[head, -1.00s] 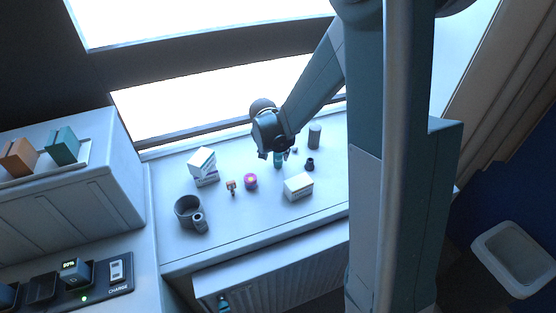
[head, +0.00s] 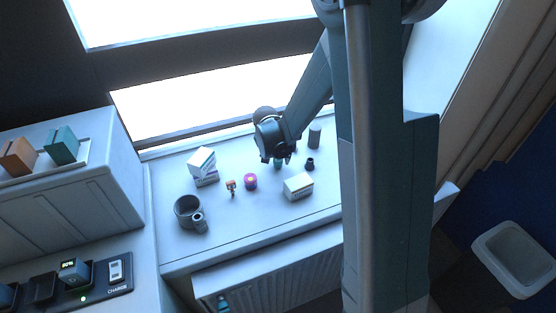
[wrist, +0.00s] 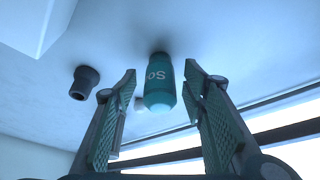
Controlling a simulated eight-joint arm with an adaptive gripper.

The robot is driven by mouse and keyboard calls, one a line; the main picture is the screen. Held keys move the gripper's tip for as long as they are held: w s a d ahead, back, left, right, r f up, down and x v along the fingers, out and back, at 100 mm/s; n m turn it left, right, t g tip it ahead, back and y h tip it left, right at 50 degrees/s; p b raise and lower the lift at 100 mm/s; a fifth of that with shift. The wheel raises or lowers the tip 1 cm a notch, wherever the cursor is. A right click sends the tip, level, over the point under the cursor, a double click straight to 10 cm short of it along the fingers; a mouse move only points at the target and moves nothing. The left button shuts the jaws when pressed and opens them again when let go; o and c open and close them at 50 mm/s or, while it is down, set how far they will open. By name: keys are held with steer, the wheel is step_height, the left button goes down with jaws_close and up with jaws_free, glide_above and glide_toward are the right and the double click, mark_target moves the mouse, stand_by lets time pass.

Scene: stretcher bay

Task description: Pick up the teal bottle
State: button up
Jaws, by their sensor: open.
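The teal bottle (wrist: 160,85) shows in the wrist view between the two open fingers, with pale lettering on its side. My gripper (wrist: 160,78) is open, and gaps show between the bottle and both fingers. In the head view the bottle (head: 278,163) stands on the white counter, partly hidden under my gripper (head: 275,160).
A small dark cup-like item (wrist: 84,82) stands beside the bottle, and a white box (head: 299,186) is nearer the front. A grey cylinder (head: 314,136) stands to the right. A purple roll (head: 250,181), a mug (head: 188,212) and stacked boxes (head: 203,165) are to the left.

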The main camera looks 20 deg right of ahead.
steer(key=shift+w+d+f, duration=0.15)
steer(key=shift+w+f, duration=0.05)
steer(key=shift+f, duration=0.4)
steer(key=shift+c, duration=0.7)
steer(key=c, duration=0.8)
